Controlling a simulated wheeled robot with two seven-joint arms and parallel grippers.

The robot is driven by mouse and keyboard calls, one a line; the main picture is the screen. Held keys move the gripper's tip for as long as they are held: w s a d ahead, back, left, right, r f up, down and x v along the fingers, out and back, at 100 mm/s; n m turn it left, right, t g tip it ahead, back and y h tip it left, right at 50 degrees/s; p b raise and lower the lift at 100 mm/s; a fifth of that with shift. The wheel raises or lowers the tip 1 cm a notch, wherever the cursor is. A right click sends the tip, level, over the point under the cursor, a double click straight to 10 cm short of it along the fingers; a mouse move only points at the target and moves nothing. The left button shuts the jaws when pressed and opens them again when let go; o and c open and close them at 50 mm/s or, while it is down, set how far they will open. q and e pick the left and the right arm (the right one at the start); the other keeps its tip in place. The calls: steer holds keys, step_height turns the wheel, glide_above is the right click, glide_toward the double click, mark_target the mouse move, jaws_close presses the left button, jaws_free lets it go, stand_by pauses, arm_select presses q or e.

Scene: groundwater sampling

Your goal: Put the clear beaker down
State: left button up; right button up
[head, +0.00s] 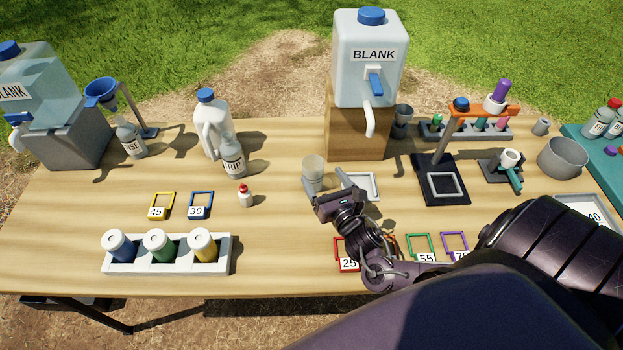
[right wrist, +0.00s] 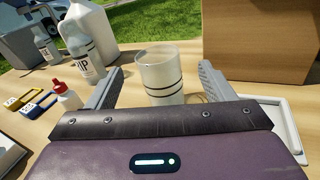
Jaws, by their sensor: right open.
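The clear beaker (head: 313,167) stands upright on the wooden table, left of the wooden block. It also shows in the right wrist view (right wrist: 160,72), with dark lines around it; its lowest edge is close to or behind my gripper's body. My right gripper (head: 327,187) is open, just on the near side of the beaker. In the right wrist view its two fingers (right wrist: 161,80) stand to either side of the beaker, with a visible gap on each side. My left gripper is not in view.
A white square tray (head: 376,186) lies right of the beaker. The wooden block (head: 345,130) with a BLANK container (head: 368,75) stands behind. A TRIP bottle (head: 232,160) and small red-capped bottle (head: 245,196) stand left. Coloured numbered frames (head: 346,257) lie in front.

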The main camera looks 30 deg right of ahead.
mark_target(309, 157)
steer(key=shift+w+d+n, duration=0.2)
steer(key=shift+w+n, duration=0.15)
steer(key=shift+w, duration=0.2)
steer(key=shift+w+d+n, duration=0.2)
steer(key=shift+w+n, duration=0.15)
steer(key=shift+w, duration=0.15)
steer(key=shift+w+r, duration=0.1)
steer(key=shift+w, duration=0.6)
steer(key=w, duration=0.4)
steer(key=shift+w+p, duration=0.4)
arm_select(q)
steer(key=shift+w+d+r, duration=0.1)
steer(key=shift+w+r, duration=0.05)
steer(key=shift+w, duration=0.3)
arm_select(e)
steer(key=c, duration=1.4)
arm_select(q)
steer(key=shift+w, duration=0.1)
arm_select(e)
steer(key=shift+d, duration=0.1)
